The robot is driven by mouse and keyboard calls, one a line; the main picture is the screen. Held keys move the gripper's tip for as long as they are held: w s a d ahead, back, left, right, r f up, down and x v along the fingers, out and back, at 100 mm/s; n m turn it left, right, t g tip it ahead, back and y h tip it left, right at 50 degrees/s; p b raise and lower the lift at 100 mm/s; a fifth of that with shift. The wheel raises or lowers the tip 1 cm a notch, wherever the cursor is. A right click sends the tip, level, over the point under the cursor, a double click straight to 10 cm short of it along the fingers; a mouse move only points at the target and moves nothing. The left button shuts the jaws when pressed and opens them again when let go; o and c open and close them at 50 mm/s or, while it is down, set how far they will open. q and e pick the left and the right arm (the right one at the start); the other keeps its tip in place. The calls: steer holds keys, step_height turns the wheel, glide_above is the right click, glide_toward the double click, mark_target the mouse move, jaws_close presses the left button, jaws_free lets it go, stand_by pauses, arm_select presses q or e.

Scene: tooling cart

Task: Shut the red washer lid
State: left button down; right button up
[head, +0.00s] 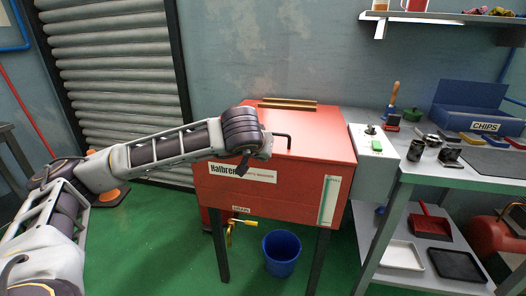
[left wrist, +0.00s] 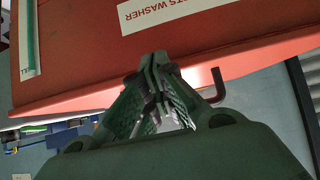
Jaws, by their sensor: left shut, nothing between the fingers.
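The red washer (head: 265,190) stands against the wall on dark legs. Its red lid (head: 315,130) lies down over the tank, with no gap visible along the front or right edge. A black bent handle (head: 282,136) is on the lid, and a dark bent bar also shows in the left wrist view (left wrist: 217,86). My left gripper (head: 243,172) is at the front left of the washer, shut and empty, pointing down. In the left wrist view its closed fingertips (left wrist: 155,58) lie in front of the red front panel, by the white label; contact cannot be told. My right gripper is not in view.
A grey control box (head: 372,150) with a green button adjoins the washer's right side. A workbench (head: 440,178) with tools stands at right. A blue bucket (head: 281,253) is on the floor below the washer. An orange cone (head: 108,195) stands behind my left arm.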

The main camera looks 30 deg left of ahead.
arm_select(q)
steer(key=shift+s+f, duration=0.1)
steer(key=shift+f, duration=0.3)
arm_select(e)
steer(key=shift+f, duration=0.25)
arm_select(q)
steer(key=shift+r, duration=0.1)
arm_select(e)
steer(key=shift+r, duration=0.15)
arm_select(q)
steer(key=shift+r+p, duration=1.2)
steer(key=shift+r, duration=1.15)
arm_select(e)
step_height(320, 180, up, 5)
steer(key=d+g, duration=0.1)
arm_select(q)
steer(key=s+d+f+b, duration=0.2)
steer(key=s+b, duration=0.4)
steer(key=s, duration=0.3)
steer(key=shift+d+f+b, duration=0.2)
steer(key=shift+f+b, duration=0.1)
steer(key=shift+f, duration=0.5)
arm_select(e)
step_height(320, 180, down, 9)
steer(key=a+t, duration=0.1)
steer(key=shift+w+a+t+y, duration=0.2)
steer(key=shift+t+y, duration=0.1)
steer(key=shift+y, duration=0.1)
